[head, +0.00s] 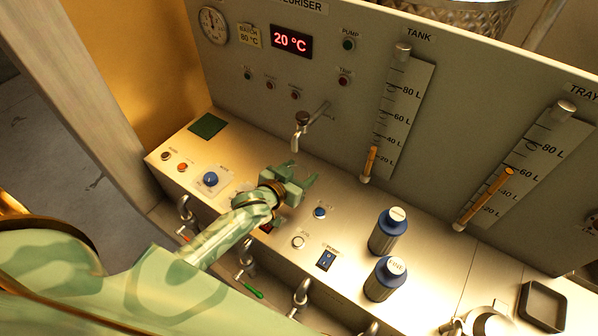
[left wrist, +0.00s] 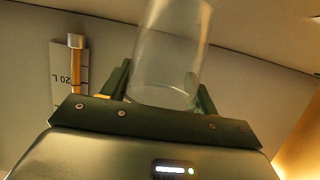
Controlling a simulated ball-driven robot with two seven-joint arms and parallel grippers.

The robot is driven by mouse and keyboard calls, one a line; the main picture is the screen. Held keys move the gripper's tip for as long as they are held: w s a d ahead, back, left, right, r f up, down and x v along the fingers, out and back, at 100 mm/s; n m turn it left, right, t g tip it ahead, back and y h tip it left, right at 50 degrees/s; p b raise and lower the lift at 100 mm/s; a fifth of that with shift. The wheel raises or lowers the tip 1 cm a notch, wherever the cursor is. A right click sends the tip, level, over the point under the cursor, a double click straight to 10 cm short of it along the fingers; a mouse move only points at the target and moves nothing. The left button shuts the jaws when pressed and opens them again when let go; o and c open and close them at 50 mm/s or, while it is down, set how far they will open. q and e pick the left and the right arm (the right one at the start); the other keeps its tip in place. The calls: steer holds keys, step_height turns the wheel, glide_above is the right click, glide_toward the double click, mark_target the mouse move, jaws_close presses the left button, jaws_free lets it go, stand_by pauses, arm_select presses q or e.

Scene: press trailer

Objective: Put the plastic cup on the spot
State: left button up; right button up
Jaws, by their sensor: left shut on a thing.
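A clear plastic cup (left wrist: 172,50) stands between the two fingers of my left gripper (left wrist: 160,90) in the left wrist view. My left gripper is shut on it. In the head view the left gripper (head: 302,174) is over the middle of the metal counter, just below and in front of the tap (head: 300,130). The cup is too clear to make out there. A dark green square spot (head: 207,126) lies flat on the counter at the back left, with nothing seen on it. My right gripper is not in view.
Two blue bottles with white lids (head: 388,230) stand on the counter to the right. Buttons and a blue knob (head: 211,179) lie to the left of the gripper. The upright panel (head: 330,60) bounds the back. A black tray (head: 541,306) is at the far right.

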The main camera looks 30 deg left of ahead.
arm_select(q)
steer(key=o, duration=0.9)
steer(key=shift+o, duration=0.2)
steer(key=shift+s+r, duration=0.15)
steer(key=shift+s, duration=0.15)
steer(key=p+v, duration=0.1)
steer(key=v, duration=1)
steer(key=shift+s+p, duration=0.25)
steer(key=shift+p, duration=0.1)
steer(key=shift+r, duration=0.1)
